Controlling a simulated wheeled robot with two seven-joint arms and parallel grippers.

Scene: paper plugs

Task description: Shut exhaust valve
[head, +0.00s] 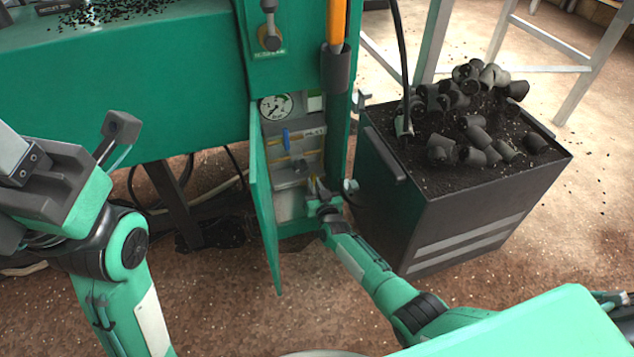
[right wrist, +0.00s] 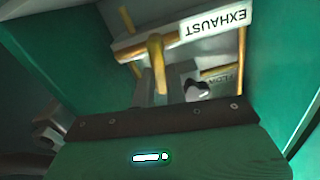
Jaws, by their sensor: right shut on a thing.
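The open cabinet (head: 300,208) in the green machine holds a gauge (head: 276,106), a blue lever (head: 286,139) and a lower yellow valve lever. In the right wrist view the yellow lever (right wrist: 155,50) hangs beside a white label (right wrist: 195,32) reading EXHAUST, seen upside down. My right gripper (head: 316,186) is inside the lower cabinet; in its wrist view the fingers (right wrist: 165,88) are shut on the lower end of the yellow lever. The lever's tip is partly hidden by the fingers. My left gripper (head: 75,165) is at the left, away from the cabinet; its jaw opening is unclear.
The cabinet door (head: 264,205) stands open just left of my right gripper. A dark bin (head: 465,228) with black granules and several plugs stands close on the right. An orange-handled tool sits in a holder (head: 336,70) above. Cables lie on the floor at left.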

